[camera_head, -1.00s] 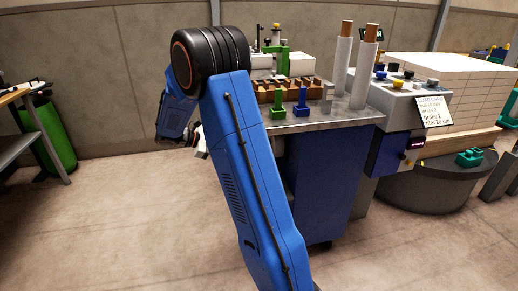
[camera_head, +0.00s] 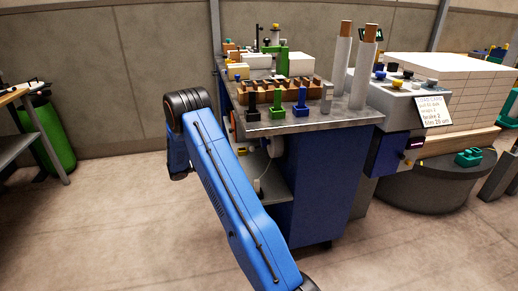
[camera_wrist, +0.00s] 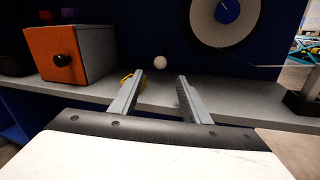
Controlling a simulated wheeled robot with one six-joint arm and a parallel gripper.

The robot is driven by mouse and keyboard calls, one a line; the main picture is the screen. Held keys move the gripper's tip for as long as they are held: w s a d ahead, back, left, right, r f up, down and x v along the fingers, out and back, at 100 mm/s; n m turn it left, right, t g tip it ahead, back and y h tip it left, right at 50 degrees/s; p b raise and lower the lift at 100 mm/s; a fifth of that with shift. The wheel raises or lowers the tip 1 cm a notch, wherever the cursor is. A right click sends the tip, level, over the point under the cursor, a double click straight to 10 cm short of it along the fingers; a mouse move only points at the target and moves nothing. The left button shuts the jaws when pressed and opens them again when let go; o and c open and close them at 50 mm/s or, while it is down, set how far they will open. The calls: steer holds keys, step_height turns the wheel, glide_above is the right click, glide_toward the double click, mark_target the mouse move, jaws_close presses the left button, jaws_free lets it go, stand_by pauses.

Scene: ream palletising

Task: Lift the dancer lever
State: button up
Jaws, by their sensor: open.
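In the wrist view my gripper (camera_wrist: 160,90) is open, with two grey fingers pointing forward over a grey shelf (camera_wrist: 235,97). A small pale ball (camera_wrist: 160,62) shows just beyond and between the fingertips, against a dark blue panel. It may be the knob of the dancer lever, but I cannot make out a lever arm. A yellow piece (camera_wrist: 132,80) is partly hidden behind the left finger. Nothing is between the fingers. In the head view my gripper is hidden behind my blue arm, at the left side of the cart (camera_head: 320,185).
A white disc (camera_wrist: 205,22) with a blue hub is above right, with a thin line running right. An orange-fronted box (camera_wrist: 62,58) with a black knob stands left on the shelf. A dark block (camera_wrist: 303,102) is at the right. Floor left of the cart is clear.

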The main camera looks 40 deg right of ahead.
steer(key=x, duration=1.7)
steer(key=shift+c, duration=0.6)
jaws_close()
